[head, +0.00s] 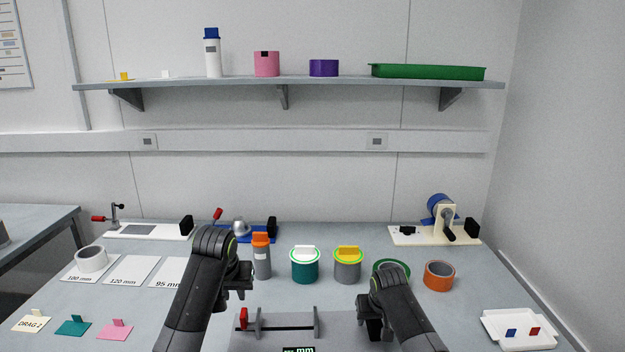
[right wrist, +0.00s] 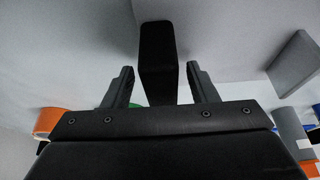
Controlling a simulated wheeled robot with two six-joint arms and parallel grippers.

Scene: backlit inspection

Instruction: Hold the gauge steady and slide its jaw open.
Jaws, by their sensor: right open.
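The gauge (head: 282,328) lies at the bottom middle of the head view. It has a thin dark rail between two grey uprights, a red piece (head: 243,318) at its left end and a dark display marked "mm" (head: 299,350) at the picture's lower edge. My left gripper (head: 238,283) is above and behind the gauge's left end, apart from it; its finger gap does not show clearly. My right gripper (head: 368,322) is right of the right upright.
Behind the gauge stand an orange-capped bottle (head: 261,258), a teal tub (head: 305,267), a grey tub (head: 347,267) and an orange ring (head: 439,276). A white tray (head: 520,342) is at right. Labelled cards and pink (head: 115,331) and teal tags lie at left.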

